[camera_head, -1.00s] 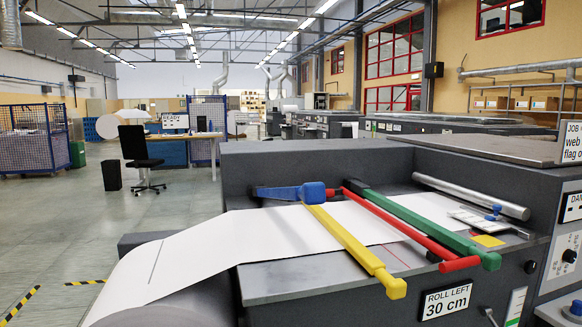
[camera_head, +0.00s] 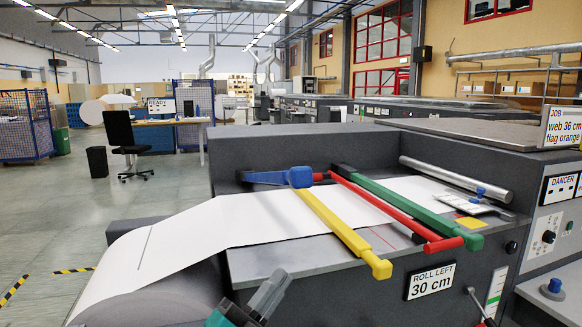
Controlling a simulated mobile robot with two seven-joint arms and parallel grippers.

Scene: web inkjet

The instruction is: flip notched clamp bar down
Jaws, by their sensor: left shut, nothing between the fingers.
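Three clamp bars lie across the white web (camera_head: 190,240) on the dark machine bed. The yellow bar (camera_head: 335,224) runs from a blue block (camera_head: 299,177) to a square end at the front edge. The red bar (camera_head: 385,208) has a red crosspiece handle (camera_head: 444,245) at its front end. The green bar (camera_head: 415,210) lies just right of it. I cannot make out a notch on any bar, nor whether any bar is raised slightly. My left gripper (camera_head: 270,288) is at the bottom, in front of the bed and well short of the bars; it is shut and empty. My right gripper is out of view.
A steel roller (camera_head: 455,182) and a small white tool with a blue knob (camera_head: 477,200) are behind and right of the bars. A control panel (camera_head: 550,215) stands at the right. A label reading "ROLL LEFT 30 cm" (camera_head: 431,281) is on the front face.

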